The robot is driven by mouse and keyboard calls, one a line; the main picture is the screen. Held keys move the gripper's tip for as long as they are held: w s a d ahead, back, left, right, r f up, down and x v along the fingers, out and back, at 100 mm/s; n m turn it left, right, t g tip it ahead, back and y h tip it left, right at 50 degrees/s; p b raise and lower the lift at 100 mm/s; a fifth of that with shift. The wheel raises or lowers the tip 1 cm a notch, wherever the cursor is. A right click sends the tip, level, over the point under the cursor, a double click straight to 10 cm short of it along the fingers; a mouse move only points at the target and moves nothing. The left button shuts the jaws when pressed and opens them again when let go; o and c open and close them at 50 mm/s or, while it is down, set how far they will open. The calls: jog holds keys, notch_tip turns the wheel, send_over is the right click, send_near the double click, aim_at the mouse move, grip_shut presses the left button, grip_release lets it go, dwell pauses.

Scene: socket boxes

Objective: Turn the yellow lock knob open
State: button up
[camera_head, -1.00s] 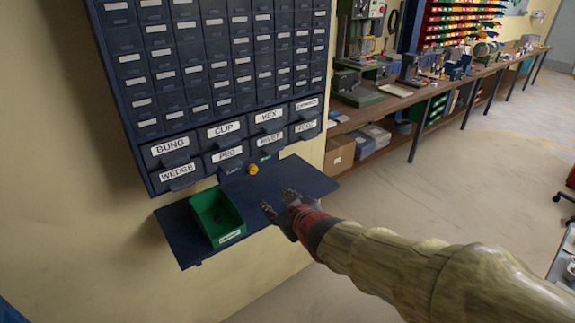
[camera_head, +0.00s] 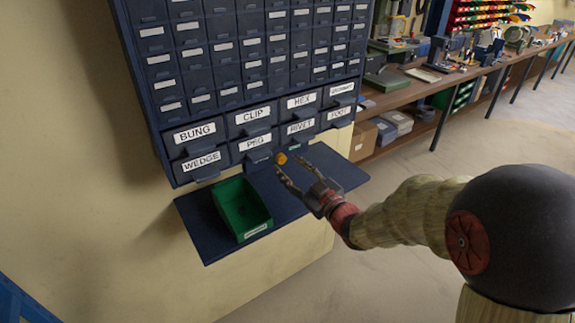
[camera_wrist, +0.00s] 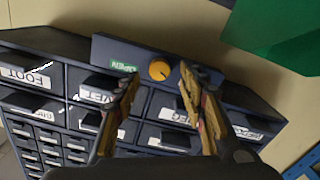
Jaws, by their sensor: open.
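The yellow lock knob (camera_head: 281,158) is small and round, just below the labelled drawers in the head view. In the wrist view the knob (camera_wrist: 159,69) sits on a dark blue panel (camera_wrist: 213,75), with a faint dark mark on its face. A green label (camera_wrist: 123,66) reading OPEN is on the panel beside it. My gripper (camera_head: 294,172) is open and empty, its fingers pointing at the knob. In the wrist view the knob appears between the two fingertips (camera_wrist: 160,78), with space on both sides. I cannot tell the remaining depth gap.
The dark blue drawer cabinet (camera_head: 180,152) stands behind, with labels such as WEDGE and PEG. A green bin (camera_head: 228,202) sits on the blue shelf (camera_head: 203,232), left of my gripper. A long workbench (camera_head: 455,82) runs back at right.

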aim_at(281, 159)
jog(key=shift+x, duration=1.45)
jog(key=shift+c, duration=0.7)
grip_shut()
